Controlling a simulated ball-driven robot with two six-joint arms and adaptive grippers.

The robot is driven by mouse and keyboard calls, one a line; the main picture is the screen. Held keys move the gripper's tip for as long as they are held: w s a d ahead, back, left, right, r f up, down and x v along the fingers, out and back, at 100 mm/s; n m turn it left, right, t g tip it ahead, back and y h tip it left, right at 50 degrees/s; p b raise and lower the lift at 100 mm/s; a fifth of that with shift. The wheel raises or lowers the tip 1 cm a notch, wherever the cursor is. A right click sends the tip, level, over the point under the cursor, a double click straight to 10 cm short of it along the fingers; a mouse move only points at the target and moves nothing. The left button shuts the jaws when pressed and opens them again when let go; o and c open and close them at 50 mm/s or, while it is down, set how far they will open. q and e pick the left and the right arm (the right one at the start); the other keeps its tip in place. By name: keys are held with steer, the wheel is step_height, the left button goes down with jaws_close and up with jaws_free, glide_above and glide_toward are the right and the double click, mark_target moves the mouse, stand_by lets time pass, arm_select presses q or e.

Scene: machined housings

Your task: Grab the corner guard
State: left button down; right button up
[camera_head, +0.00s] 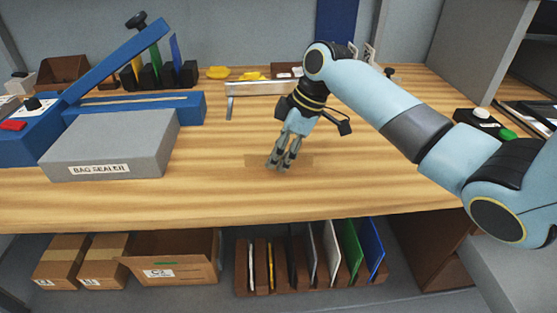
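A thin tan strip (304,160), only slightly darker than the wood, lies on the workbench under my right gripper; it may be the corner guard, but its shape is hard to make out. My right gripper (279,165) points down at the strip, with its fingertips at or just above it and covering its middle. The fingers look near each other, and I cannot tell whether they are closed on it. My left gripper is not in view.
A grey and blue bag sealer (110,142) with a raised blue arm stands at the left. A metal rail (262,88) and yellow pieces (218,72) lie behind my gripper. Boxes (172,270) and a divider rack (310,285) are below. The bench front (230,200) is clear.

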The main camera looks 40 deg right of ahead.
steer(key=shift+f, duration=0.2)
jaws_close()
stand_by(0.3)
